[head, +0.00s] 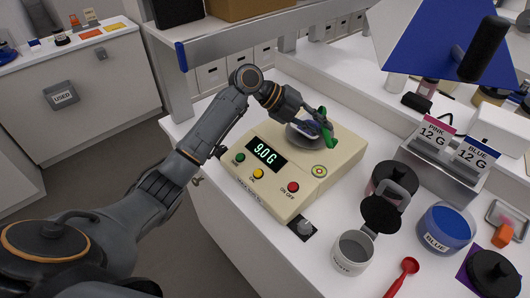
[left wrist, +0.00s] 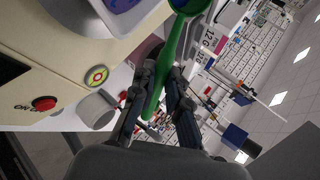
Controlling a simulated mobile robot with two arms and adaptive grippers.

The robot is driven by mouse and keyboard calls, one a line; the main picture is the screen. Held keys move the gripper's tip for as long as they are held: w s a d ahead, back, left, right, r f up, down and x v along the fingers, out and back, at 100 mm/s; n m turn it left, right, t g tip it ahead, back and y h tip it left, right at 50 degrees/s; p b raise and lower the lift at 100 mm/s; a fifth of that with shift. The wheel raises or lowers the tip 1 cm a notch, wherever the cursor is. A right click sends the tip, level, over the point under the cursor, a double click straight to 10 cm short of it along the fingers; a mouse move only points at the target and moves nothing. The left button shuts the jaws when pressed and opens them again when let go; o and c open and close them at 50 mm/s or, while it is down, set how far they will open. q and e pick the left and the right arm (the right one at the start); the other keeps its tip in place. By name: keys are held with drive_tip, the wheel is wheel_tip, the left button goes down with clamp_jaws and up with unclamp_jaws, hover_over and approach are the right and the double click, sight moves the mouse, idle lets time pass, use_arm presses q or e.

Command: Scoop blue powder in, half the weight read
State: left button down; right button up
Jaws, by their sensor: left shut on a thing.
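My left gripper (head: 312,112) is shut on the green scoop (head: 328,130) and holds it over the pan of the cream scale (head: 318,171). The scale display (head: 265,154) reads 9.0 G. The open jar labelled BLUE (head: 434,242) holds blue powder (head: 447,222). My right gripper is not in view.
A stand carries cards PINK 12 G (head: 435,133) and BLUE 12 G (head: 474,156). A grey jar (head: 353,254) with its dark lid raised and a red scoop (head: 403,277) are in front of the scale. A large blue panel (head: 425,38) blocks the upper right. A USED bin label (head: 62,97) is across the aisle.

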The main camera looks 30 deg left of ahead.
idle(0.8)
use_arm(q)
drive_tip(key=shift+a+f+t+h+b, duration=0.1)
drive_tip(key=shift+f+t+h+b, duration=0.25)
drive_tip(key=shift+b, duration=1.2)
drive_tip(key=shift+s, duration=0.1)
drive_tip(key=shift+r+b, duration=0.15)
drive_tip(key=shift+b, duration=0.15)
drive_tip(key=shift+f+h+b, duration=0.25)
drive_tip(key=shift+h+b, duration=0.1)
drive_tip(key=shift+b, duration=0.6)
drive_tip(key=shift+s+a+m+t+b, duration=0.15)
drive_tip(key=shift+m+t+b, duration=0.15)
drive_tip(key=shift+b, duration=0.7)
drive_tip(key=shift+h, duration=0.3)
